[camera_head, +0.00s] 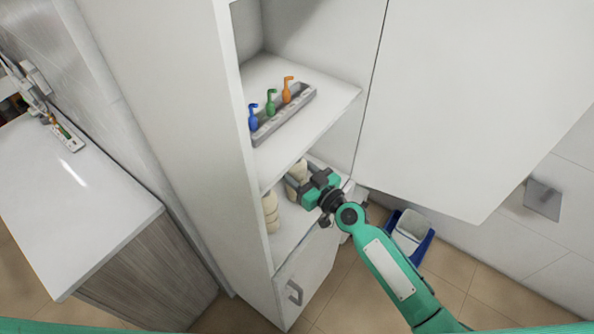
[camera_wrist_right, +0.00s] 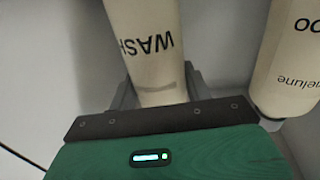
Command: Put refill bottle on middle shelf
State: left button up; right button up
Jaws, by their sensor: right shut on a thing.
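My right gripper (camera_head: 304,187) reaches into the lower open shelf (camera_head: 288,236) of the white cabinet. It is shut on a cream bottle marked "WASH" (camera_wrist_right: 148,45), which stands between its fingers in the right wrist view. A second cream bottle (camera_wrist_right: 290,60), with partly cut-off lettering, is close beside it on the right of that view. In the head view, cream bottles show at the shelf's left (camera_head: 270,212) and behind the gripper (camera_head: 298,171). I cannot tell whether the held bottle touches the shelf. My left gripper is not in view.
The shelf above (camera_head: 330,92) holds a grey rack (camera_head: 285,116) with blue, green and orange pump tops. A large white cabinet panel (camera_head: 470,90) is at the right. A blue-and-white bin (camera_head: 410,232) stands on the floor. A white counter (camera_head: 80,210) is at the left.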

dwell(0.3)
jog(key=shift+f, duration=0.15)
jog(key=o, duration=1.2)
jog(key=shift+r, duration=0.3)
jog(key=shift+b+v, duration=1.6)
jog(key=shift+v, duration=4.4)
jog(key=shift+f, duration=0.15)
